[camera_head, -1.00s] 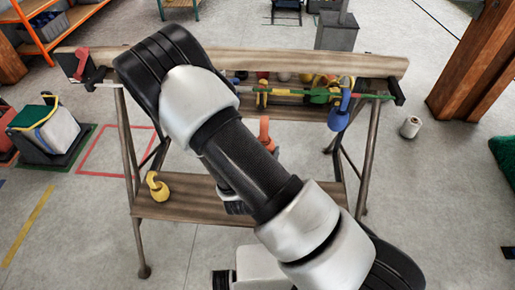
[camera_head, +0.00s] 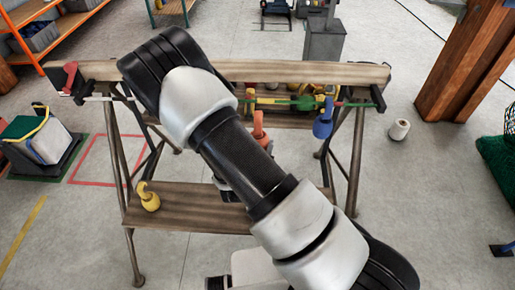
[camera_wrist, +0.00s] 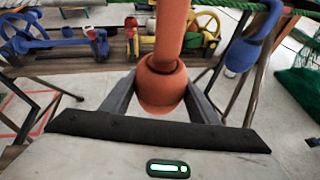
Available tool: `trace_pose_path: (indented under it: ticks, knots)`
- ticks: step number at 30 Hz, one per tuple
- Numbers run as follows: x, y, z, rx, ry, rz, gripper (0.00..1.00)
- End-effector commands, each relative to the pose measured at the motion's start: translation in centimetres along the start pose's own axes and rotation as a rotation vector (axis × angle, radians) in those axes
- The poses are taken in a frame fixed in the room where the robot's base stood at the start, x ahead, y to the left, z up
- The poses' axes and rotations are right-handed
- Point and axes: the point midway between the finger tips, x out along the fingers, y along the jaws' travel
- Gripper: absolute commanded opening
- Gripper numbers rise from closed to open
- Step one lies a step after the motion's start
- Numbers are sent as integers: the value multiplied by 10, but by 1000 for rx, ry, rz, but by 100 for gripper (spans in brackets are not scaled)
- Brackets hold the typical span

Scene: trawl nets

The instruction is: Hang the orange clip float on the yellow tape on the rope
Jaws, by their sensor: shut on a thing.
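The orange clip float (camera_head: 258,127) stands upright in my gripper, in front of the work stand. In the wrist view my gripper (camera_wrist: 162,92) is shut around the round lower body of the orange float (camera_wrist: 163,70); the float's upper end runs out of the top of the frame. In the head view my arm hides the gripper. The rope (camera_head: 360,104) is strung along the front of the stand's top beam, with my arm over its middle. A yellow stretch, seemingly the tape (camera_head: 270,100), shows just above and right of the float. I cannot tell whether float and rope touch.
A blue clip float (camera_head: 323,118) hangs from the rope to the right, and it shows close by in the wrist view (camera_wrist: 245,45). Colourful items lie on the shelf behind the rope.

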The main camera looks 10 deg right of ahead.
Motion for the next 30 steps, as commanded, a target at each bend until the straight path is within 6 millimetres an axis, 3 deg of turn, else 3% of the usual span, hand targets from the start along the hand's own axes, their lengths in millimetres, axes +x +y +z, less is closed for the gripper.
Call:
trace_pose_path:
  ticks: [30]
  knots:
    - [75,16,30,-1,-3,0,31]
